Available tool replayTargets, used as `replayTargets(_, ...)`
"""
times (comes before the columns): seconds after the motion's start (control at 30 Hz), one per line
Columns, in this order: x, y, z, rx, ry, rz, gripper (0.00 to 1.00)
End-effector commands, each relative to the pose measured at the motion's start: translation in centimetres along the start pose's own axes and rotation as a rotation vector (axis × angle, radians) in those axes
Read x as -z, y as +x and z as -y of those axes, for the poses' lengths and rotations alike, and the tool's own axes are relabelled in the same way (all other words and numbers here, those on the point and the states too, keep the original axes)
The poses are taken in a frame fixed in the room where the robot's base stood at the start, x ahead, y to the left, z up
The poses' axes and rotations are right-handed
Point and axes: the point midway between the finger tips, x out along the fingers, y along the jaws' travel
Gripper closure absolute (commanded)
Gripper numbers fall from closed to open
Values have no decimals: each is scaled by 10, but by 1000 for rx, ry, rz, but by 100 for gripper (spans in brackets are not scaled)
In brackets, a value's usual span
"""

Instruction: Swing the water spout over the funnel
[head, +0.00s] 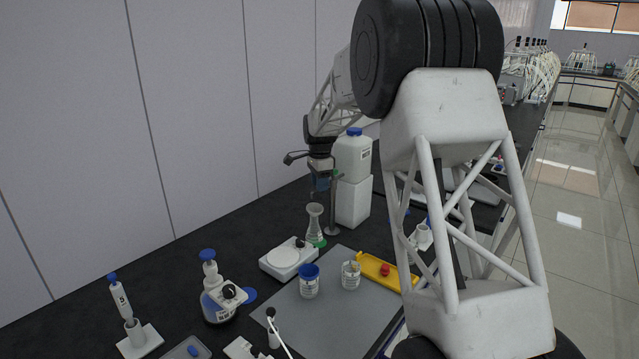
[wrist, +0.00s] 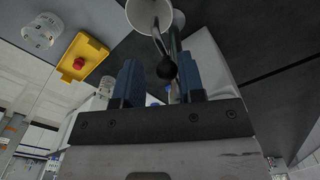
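The funnel (head: 315,209) sits on a clear flask with green at its base, in the middle of the bench. In the wrist view a white round opening that looks like the funnel (wrist: 148,12) is at the top edge. The water spout's upright metal post (head: 333,212) stands just right of the flask. In the wrist view a thin bent tube with a black ball end, apparently the spout (wrist: 165,69), reaches between my blue fingers, nearer the right one. My gripper (wrist: 157,78) is open around it; contact cannot be told. In the head view my gripper (head: 320,184) is above the flask, partly hiding the spout.
A blue-capped white canister (head: 352,155) on a white block stands close behind the post. A white stirrer plate (head: 287,258) lies left of the flask. Two jars (head: 309,282) and a yellow tray (head: 384,271) are in front. My arm hides the bench's right side.

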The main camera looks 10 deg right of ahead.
Motion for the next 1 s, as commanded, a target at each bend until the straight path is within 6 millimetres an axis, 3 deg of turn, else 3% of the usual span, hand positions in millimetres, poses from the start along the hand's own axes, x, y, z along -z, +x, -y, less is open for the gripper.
replayTargets(1.0, 4, 0, -12, 0, 0, 0, 64)
